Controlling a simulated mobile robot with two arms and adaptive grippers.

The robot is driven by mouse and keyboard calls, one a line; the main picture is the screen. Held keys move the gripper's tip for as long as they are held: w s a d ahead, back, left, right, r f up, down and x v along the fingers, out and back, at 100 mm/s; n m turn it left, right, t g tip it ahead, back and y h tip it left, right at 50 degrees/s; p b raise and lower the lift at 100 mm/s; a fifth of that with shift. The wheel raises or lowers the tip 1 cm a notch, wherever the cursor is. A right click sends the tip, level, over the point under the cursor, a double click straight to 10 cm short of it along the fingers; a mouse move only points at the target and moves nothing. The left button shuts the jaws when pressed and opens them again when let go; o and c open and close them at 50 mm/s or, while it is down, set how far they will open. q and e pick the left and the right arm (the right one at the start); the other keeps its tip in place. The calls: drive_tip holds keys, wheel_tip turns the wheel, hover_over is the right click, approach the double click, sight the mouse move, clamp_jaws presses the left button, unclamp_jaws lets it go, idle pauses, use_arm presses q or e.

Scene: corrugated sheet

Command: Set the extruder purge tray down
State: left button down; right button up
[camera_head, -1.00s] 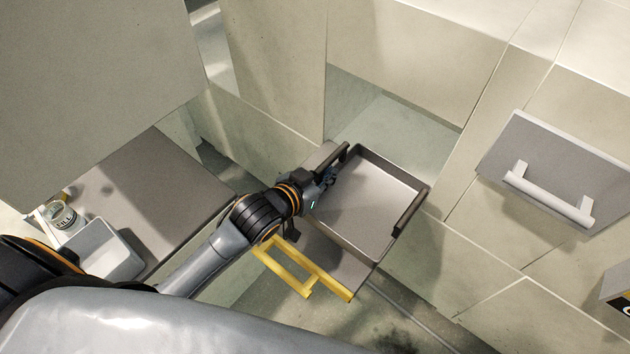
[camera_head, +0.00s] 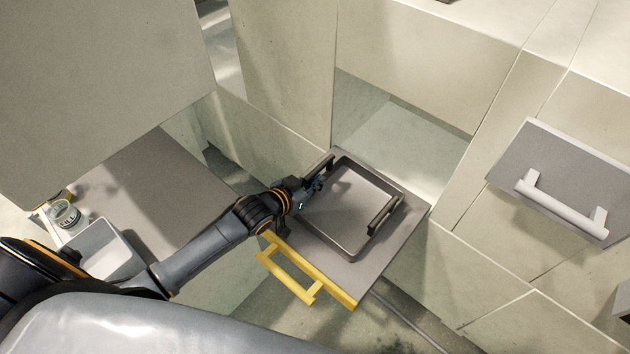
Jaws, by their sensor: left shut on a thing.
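The extruder purge tray (camera_head: 352,207) is a grey, shallow, rectangular pan with dark handles on two opposite sides. It sits level on or just above a grey pull-out shelf (camera_head: 385,261) with a yellow handle (camera_head: 290,272) at its front; I cannot tell whether it bears fully on the shelf. My left gripper (camera_head: 318,178) is shut on the tray's left handle, at its upper left side. The fingertips partly hide that handle. The right handle (camera_head: 384,214) is free. My right gripper is not in view.
An open recess (camera_head: 400,135) lies behind the shelf. A grey panel with a white handle (camera_head: 562,206) stands out at right. At left, a grey counter (camera_head: 165,190) holds a light grey bin (camera_head: 103,250) and a labelled jar (camera_head: 65,214). Bare shelf shows right of the tray.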

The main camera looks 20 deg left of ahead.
use_arm(q)
drive_tip(key=shift+r, duration=0.1)
drive_tip(key=c, duration=1.4)
unclamp_jaws()
drive_tip(key=shift+c, duration=0.2)
drive_tip(key=p+v, duration=0.1)
drive_tip(key=v, duration=1.1)
